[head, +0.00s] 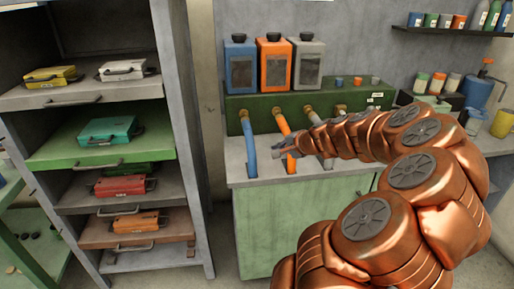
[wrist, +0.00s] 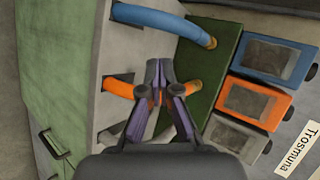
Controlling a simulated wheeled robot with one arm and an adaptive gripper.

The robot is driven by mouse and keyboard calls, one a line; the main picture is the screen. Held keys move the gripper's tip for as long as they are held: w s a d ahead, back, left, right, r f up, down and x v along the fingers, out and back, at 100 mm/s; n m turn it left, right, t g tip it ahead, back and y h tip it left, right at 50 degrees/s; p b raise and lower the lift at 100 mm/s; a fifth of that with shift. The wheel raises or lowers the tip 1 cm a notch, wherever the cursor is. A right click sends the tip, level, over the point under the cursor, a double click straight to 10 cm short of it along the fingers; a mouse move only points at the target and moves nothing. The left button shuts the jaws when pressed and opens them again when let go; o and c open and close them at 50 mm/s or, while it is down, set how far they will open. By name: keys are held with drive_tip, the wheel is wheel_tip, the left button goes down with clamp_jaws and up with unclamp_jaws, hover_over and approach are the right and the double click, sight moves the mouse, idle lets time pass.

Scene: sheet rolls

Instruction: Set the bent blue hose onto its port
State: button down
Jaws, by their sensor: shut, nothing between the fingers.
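The blue hose (head: 249,152) rises from a slot in the grey counter and bends over at its top to a brass port (head: 244,113) on the green block. In the wrist view the blue hose (wrist: 160,21) curves to a brass collar (wrist: 212,43) and appears to meet it. My gripper (head: 285,151) is shut and empty, to the right of the blue hose. In the wrist view my gripper (wrist: 159,66) covers the middle of the orange hose (wrist: 118,89); whether it touches that hose I cannot tell.
Blue (head: 241,66), orange (head: 274,63) and grey (head: 307,64) canisters stand on the green block (head: 262,104). Grey hoses lie partly behind my arm. A shelf rack (head: 181,130) with cases stands left. Jars and bottles crowd the right.

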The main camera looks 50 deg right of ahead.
drive_tip(key=p, duration=0.2)
approach(253, 148)
drive_tip(key=w+f, duration=0.3)
drive_tip(key=f, duration=0.1)
drive_tip(key=shift+w+d+p, duration=0.2)
drive_tip(key=shift+w+d, duration=0.05)
drive_tip(key=shift+w, duration=0.4)
drive_tip(key=shift+w+d+p, duration=0.2)
drive_tip(key=shift+w+d, duration=0.05)
drive_tip(key=shift+w, duration=0.45)
drive_tip(key=shift+d, duration=0.15)
